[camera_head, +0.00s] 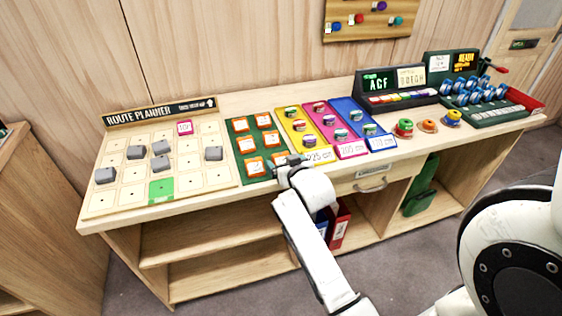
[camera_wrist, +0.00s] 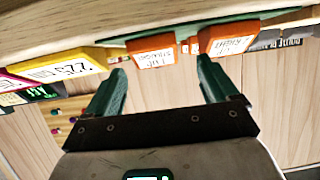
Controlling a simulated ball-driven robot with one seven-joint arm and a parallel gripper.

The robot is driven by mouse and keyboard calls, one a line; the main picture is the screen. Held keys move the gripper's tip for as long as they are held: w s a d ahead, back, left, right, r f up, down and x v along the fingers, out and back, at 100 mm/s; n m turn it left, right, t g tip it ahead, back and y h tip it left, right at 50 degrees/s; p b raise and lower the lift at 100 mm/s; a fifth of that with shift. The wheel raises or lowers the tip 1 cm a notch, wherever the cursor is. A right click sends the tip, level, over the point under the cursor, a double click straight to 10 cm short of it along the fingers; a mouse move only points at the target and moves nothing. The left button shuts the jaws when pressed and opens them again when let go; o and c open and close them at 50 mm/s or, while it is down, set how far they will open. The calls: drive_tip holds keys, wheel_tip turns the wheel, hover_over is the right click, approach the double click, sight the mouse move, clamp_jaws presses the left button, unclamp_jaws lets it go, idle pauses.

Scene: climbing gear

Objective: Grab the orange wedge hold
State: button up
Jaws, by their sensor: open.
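Several orange blocks stand in two columns on a green mat (camera_head: 238,152) at the middle of the bench. The front ones are a left block (camera_head: 255,165) and a right block (camera_head: 279,158), which my gripper partly covers. I cannot tell from their labels which is the wedge hold. My gripper (camera_head: 290,161) is at the mat's front right corner. In the wrist view, my gripper (camera_wrist: 160,66) is open and empty. One orange block (camera_wrist: 155,53) is ahead between the fingertips. Another orange block (camera_wrist: 230,38) is just beyond the right fingertip.
The route planner board (camera_head: 125,190) with grey blocks lies left of the mat. Yellow (camera_head: 296,127), magenta (camera_head: 328,125) and blue (camera_head: 358,118) strips with small round pieces lie right. Small coloured round pieces, one orange (camera_head: 428,125), stand farther right. A drawer handle (camera_head: 371,186) protrudes below the bench top.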

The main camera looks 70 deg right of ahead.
sight(282, 159)
drive_tip(key=shift+x, duration=2.35)
drive_tip(key=shift+s+f, duration=0.15)
drive_tip(key=shift+f, duration=0.05)
drive_tip(key=shift+c, duration=0.2)
drive_tip(key=c, duration=1)
drive_tip(key=shift+r, duration=0.1)
